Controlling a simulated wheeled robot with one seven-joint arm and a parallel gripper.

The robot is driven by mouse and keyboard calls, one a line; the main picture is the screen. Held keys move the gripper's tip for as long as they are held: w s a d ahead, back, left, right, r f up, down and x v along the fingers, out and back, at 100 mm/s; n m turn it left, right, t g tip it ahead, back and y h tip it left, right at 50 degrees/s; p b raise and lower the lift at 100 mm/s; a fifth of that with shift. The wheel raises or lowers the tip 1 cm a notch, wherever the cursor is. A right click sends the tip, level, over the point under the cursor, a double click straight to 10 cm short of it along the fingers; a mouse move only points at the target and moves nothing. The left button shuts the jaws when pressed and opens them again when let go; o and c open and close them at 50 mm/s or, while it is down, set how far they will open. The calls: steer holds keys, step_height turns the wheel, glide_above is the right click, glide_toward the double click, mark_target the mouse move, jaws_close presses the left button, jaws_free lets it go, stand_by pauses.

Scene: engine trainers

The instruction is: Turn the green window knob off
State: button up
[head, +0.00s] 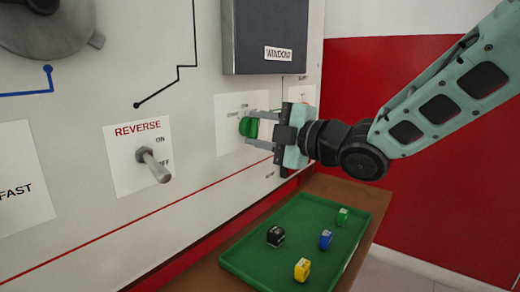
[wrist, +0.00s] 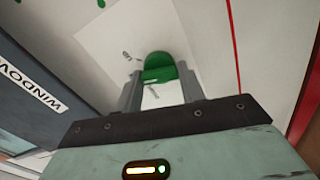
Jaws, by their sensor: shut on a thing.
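The green window knob (head: 249,127) sits on a white label plate (head: 228,138) on the upright panel, below the dark box marked WINDOW (head: 265,35). My gripper (head: 256,129) reaches in from the right, with one finger above the knob and one below it. In the wrist view the knob (wrist: 159,68) lies between the two fingertips of my gripper (wrist: 160,88), and the jaws are shut on it. The fingers and gripper body cover part of the plate, so the setting marks are only partly readable and I cannot tell which one the knob points to.
A REVERSE toggle switch (head: 153,165) sticks out of the panel left of the knob. Below, a green tray (head: 300,237) on a brown ledge holds small black, blue, yellow and green pieces. A red and white wall (head: 420,180) stands behind my arm.

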steer(key=shift+f+n+b, duration=0.15)
steer(key=shift+n+b, duration=1.05)
steer(key=shift+b, duration=0.35)
steer(key=o, duration=1)
steer(key=shift+s+d, duration=0.1)
steer(key=p+v, duration=0.2)
steer(key=v, duration=1.5)
steer(key=shift+s+d, duration=0.1)
